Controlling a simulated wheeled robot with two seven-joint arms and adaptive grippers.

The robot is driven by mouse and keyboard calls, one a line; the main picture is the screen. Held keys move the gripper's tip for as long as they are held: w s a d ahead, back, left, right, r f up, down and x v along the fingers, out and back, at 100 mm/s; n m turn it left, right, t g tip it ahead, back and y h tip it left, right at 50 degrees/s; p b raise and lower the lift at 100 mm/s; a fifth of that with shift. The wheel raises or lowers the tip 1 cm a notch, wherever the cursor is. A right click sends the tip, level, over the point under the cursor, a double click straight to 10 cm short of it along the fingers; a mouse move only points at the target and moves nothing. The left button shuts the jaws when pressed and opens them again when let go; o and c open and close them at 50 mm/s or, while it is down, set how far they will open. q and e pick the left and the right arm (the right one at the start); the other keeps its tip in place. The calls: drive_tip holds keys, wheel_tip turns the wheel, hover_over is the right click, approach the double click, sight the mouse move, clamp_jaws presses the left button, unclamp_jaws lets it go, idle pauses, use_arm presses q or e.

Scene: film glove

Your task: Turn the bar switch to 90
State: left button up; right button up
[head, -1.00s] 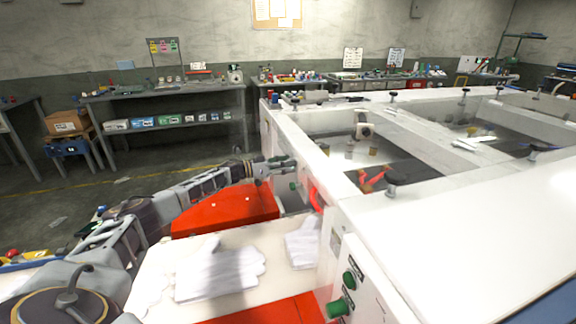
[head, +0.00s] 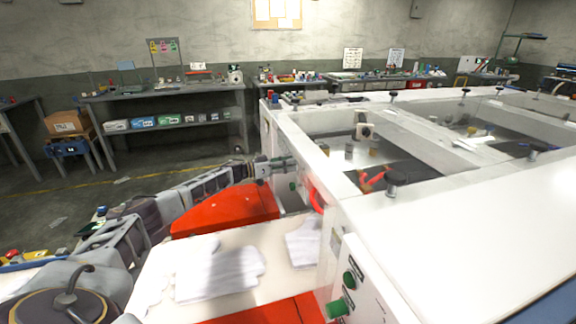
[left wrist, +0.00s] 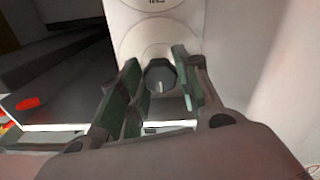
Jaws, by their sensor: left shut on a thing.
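The bar switch (left wrist: 160,78) is a dark round knob with a pale line on its face, on a white panel of the machine. It shows between the two green-padded fingers of my left gripper (left wrist: 158,88) in the left wrist view. The pale line points roughly up and down in that view. In the head view my left gripper (head: 277,166) reaches to the left face of the white machine (head: 440,225), and the switch cannot be made out there. My left gripper is shut on the switch. My right gripper is not in view.
White gloves (head: 220,270) lie on a pale surface beside a red cover (head: 225,211). More green buttons (head: 348,279) are on the nearer panel.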

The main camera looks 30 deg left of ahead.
use_arm(q)
drive_tip(key=shift+m, duration=0.4)
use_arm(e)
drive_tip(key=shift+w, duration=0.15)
use_arm(q)
drive_tip(key=shift+m+b, duration=3.15)
drive_tip(key=shift+m, duration=5.55)
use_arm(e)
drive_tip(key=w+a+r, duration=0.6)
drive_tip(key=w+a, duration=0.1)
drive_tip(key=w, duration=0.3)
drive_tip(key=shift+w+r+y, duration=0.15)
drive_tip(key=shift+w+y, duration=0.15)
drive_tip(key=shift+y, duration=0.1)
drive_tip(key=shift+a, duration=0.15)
